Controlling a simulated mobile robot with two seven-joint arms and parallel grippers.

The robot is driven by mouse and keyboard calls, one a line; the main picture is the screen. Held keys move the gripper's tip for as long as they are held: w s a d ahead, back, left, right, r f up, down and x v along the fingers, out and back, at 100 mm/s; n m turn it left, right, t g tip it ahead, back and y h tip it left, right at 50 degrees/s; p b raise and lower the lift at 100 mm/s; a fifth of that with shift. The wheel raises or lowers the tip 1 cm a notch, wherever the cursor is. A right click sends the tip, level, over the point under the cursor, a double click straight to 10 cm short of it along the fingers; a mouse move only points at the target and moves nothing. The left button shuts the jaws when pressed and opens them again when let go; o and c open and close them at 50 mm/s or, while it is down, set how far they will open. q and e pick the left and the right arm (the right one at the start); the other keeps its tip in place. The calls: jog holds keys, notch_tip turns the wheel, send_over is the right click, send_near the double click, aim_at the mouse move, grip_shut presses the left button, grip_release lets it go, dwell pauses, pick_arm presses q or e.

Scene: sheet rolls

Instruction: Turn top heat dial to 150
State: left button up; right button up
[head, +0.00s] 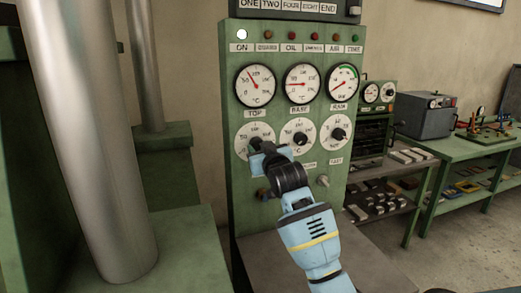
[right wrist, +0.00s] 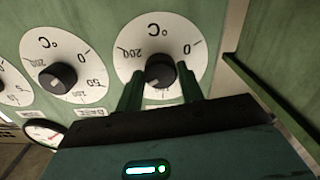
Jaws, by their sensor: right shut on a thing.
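The top heat dial (head: 254,131) is the left one of three white dials in a row on the green panel, below the TOP label (head: 256,113). My right gripper (head: 256,148) reaches it from below and covers its lower middle. In the right wrist view, where the panel shows upside down, the two fingers of my right gripper (right wrist: 161,85) are on either side of the black knob (right wrist: 160,71) of this dial, shut on it. The knob's exact setting cannot be read. My left gripper is not in view.
The middle dial (head: 300,138) and right dial (head: 337,134) sit close beside it. Three round gauges (head: 302,84) are above. Small knobs (head: 322,181) are lower on the panel. A thick metal column (head: 90,140) stands at left; shelves (head: 385,190) and a green bench (head: 480,147) at right.

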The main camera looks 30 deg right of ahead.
jog(key=o, duration=1)
jog(key=shift+s, duration=0.1)
jog(key=shift+v, duration=3.8)
jog(key=shift+a, duration=0.1)
